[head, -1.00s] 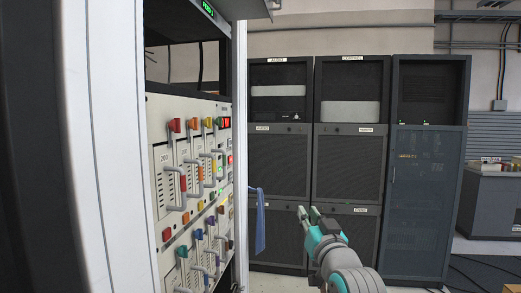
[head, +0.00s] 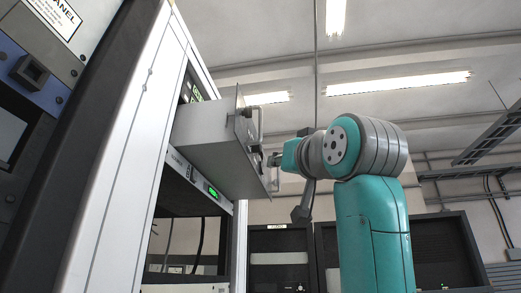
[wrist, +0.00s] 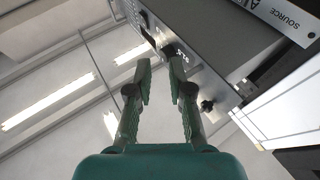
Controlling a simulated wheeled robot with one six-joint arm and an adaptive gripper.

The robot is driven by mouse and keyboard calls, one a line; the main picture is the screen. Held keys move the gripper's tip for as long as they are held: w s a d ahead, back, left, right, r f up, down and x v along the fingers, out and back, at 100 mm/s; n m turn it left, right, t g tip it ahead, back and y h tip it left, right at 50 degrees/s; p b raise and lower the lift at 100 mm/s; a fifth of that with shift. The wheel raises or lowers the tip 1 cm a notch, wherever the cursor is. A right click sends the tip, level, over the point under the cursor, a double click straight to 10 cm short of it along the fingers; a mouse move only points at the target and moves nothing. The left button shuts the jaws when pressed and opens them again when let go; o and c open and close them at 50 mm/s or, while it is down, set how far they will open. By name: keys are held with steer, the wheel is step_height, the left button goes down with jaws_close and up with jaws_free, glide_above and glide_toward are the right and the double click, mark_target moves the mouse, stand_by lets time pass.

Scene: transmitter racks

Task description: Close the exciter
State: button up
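A grey drawer unit (head: 215,135), which looks like the exciter, stands pulled out of the white rack in the head view. Its front panel (head: 251,140) faces right and carries a handle (head: 258,122). The panel also shows in the wrist view (wrist: 215,70), with knobs and dark fittings. My gripper (head: 273,161) is at the lower part of the panel, close in front of it. In the wrist view my gripper (wrist: 158,68) has its two fingers apart, with nothing seen held between them. Whether a fingertip touches the panel is unclear.
The white rack (head: 130,130) stands at the left, with a green-lit display (head: 213,192) below the drawer. A dark open bay (head: 188,240) lies lower. Dark cabinets (head: 440,250) stand behind at the right. The space right of the drawer holds my arm.

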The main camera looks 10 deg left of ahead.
glide_toward(261, 124)
steer(key=shift+n+y, duration=0.4)
steer(key=shift+y, duration=0.1)
steer(key=x, duration=1)
steer(key=shift+w, duration=0.4)
jaws_close()
